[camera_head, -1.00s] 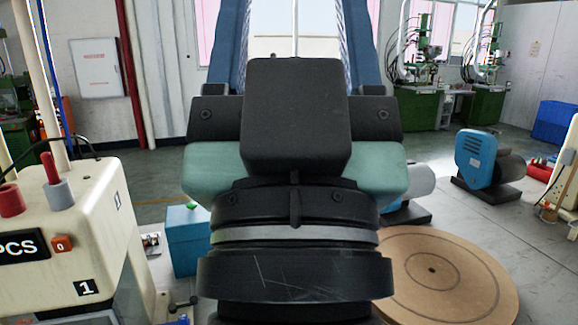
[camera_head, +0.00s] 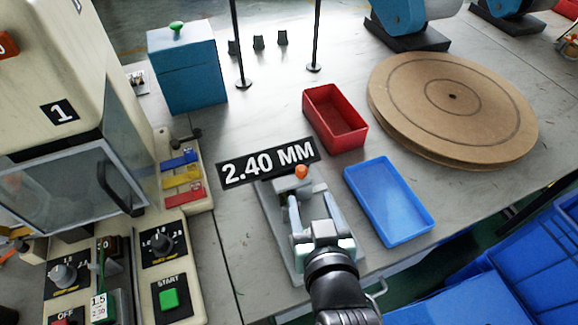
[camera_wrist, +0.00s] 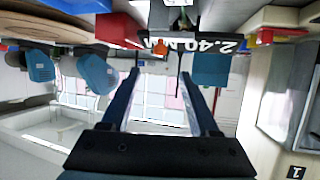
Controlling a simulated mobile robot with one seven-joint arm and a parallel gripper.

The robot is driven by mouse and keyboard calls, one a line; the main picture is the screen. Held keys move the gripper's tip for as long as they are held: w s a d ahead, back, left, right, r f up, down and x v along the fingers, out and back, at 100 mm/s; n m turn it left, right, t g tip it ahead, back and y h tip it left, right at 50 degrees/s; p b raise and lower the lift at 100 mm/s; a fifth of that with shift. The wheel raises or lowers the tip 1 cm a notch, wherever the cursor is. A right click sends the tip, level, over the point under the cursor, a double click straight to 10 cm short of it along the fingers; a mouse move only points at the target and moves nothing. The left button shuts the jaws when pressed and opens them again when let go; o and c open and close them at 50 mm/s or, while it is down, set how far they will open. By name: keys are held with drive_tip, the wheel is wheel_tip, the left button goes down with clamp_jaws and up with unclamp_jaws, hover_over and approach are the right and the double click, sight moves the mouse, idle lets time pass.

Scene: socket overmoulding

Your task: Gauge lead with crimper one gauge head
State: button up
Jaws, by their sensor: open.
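The sign also shows upside down in the wrist view (camera_wrist: 215,43). My gripper (camera_head: 312,203) is over the gauge, its fingers pointing toward the head. In the wrist view the gripper (camera_wrist: 160,78) has its two fingers apart with nothing seen between them. Crimper one (camera_head: 60,112), a cream machine marked "1", stands at the left. I cannot make out a lead in these frames.
A red bin (camera_head: 335,122) and a blue tray (camera_head: 390,203) lie right of the gauge. A round wooden board (camera_head: 452,97) is farther right. A blue box (camera_head: 188,75) stands behind. Blue crates (camera_head: 530,272) are at lower right.

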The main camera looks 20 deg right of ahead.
sight(302, 172)
drive_tip(key=x, duration=1.2)
drive_tip(key=shift+w+r+b, duration=0.1)
drive_tip(key=shift+w+b, duration=0.05)
drive_tip(key=shift+b, duration=0.25)
clamp_jaws()
idle(0.8)
